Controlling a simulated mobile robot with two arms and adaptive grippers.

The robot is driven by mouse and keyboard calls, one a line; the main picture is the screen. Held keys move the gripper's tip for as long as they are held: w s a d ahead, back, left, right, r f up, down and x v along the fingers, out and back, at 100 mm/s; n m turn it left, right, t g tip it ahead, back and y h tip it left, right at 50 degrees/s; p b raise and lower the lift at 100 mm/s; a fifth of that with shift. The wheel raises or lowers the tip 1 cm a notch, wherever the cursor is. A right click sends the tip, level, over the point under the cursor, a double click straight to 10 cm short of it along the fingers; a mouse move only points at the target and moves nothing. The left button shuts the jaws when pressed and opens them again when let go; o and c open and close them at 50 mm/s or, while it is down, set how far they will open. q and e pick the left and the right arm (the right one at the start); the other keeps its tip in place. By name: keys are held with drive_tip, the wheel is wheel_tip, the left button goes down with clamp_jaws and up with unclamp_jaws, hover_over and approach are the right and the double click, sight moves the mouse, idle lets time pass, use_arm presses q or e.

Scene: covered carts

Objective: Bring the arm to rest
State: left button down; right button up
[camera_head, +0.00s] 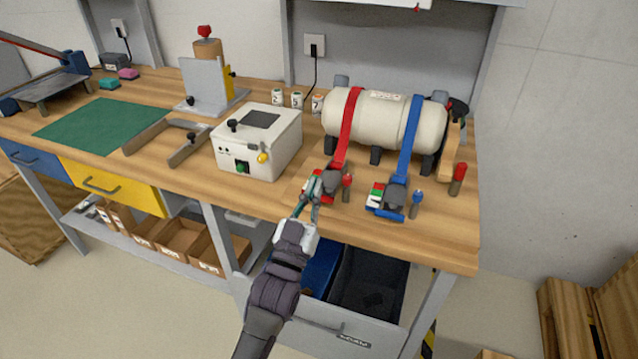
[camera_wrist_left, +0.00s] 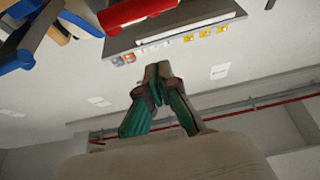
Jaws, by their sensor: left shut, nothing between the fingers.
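My left arm rises from the bottom of the head view. Its left gripper (camera_head: 312,188) is over the front edge of the wooden workbench (camera_head: 240,190), by the red strap's ratchet buckle (camera_head: 329,184). I cannot tell whether it touches the buckle. In the left wrist view, the green-sided fingers of the left gripper (camera_wrist_left: 157,82) meet at the tips with nothing between them. My right gripper is not in view.
A cream tank (camera_head: 385,120) lies under red and blue straps (camera_head: 410,138). The blue strap's buckle (camera_head: 390,199) is on the bench to the right. A white box (camera_head: 262,150) stands left of the gripper. An open drawer (camera_head: 340,325) sits below. A green mat (camera_head: 100,125) lies at left.

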use_arm(q)
drive_tip(key=w+f+b+v, duration=0.1)
drive_tip(key=b+v, duration=0.1)
drive_tip(key=v, duration=0.8)
wheel_tip(320, 180, down, 22)
drive_tip(key=a+g+y+p, duration=0.1)
drive_tip(key=g+y, duration=0.1)
drive_tip(key=g, duration=0.4)
drive_tip(key=s+a+f+g+y, duration=0.1)
drive_tip(key=s+a+f+g, duration=0.1)
drive_tip(key=s+f, duration=0.45)
drive_tip(key=s+a+f+g+y, duration=0.1)
drive_tip(key=s+a+f+g, duration=0.15)
drive_tip(key=f, duration=0.75)
drive_tip(key=s+a+f+g+y, duration=0.1)
drive_tip(key=s+a+f+g, duration=0.2)
drive_tip(key=s+f, duration=0.3)
drive_tip(key=s+a+f+g+y+p, duration=0.1)
drive_tip(key=s+a+f+g, duration=0.3)
drive_tip(key=s, duration=1.2)
drive_tip(key=s+a+f+n+g+y+p, duration=0.1)
drive_tip(key=s+a+f+g, duration=0.2)
drive_tip(key=s+f, duration=0.7)
drive_tip(key=shift+s+a, duration=1)
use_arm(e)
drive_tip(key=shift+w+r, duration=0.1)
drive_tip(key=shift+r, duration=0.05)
